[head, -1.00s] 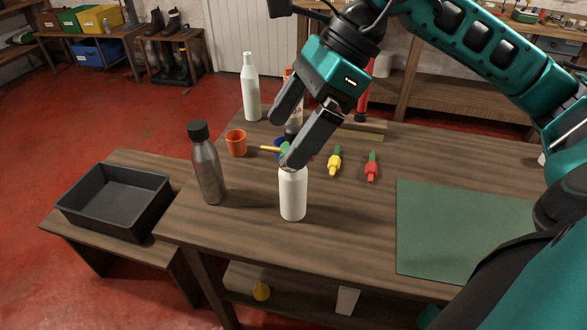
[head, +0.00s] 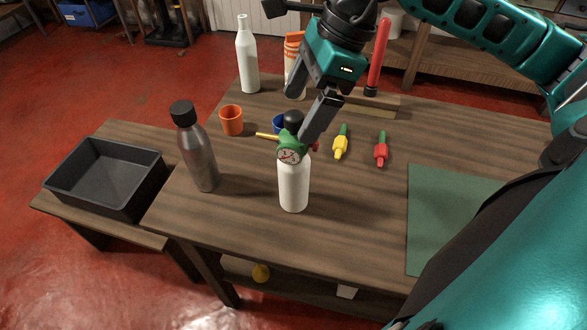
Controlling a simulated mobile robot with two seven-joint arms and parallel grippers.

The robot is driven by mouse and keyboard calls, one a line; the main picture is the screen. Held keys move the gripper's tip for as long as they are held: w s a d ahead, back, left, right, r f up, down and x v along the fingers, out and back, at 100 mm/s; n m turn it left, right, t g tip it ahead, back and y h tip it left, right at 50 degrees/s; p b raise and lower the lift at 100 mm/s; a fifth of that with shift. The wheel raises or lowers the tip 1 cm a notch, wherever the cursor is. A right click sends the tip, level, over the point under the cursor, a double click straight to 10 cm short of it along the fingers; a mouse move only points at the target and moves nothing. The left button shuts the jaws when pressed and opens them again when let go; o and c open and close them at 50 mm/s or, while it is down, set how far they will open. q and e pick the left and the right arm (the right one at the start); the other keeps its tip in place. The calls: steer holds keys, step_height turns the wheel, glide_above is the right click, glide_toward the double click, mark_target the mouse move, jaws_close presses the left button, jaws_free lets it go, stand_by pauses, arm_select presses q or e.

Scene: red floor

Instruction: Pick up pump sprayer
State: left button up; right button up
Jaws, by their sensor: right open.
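The pump sprayer (head: 293,185) stands upright on the wooden workbench (head: 240,215) in the head view. It has a white body, a green head with a round gauge, a black knob on top and a brass nozzle pointing left. My right gripper (head: 298,118) is open at the sprayer's head, its fingers pointing down. The nearer finger overlaps the right side of the head and knob; the other finger shows behind, above the knob. I cannot tell whether either finger touches. My left gripper is not in view.
A grey metal bottle (head: 198,158) and an orange cup (head: 232,121) stand to the left. Yellow (head: 341,143) and red (head: 381,150) plug-like pieces lie to the right. Behind are a white bottle (head: 247,60) and a blue item (head: 278,124). A black tray (head: 105,180) sits on the lower bench.

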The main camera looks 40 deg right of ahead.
mark_target(291, 130)
steer(key=shift+x, duration=3)
steer(key=shift+s, duration=0.1)
jaws_close()
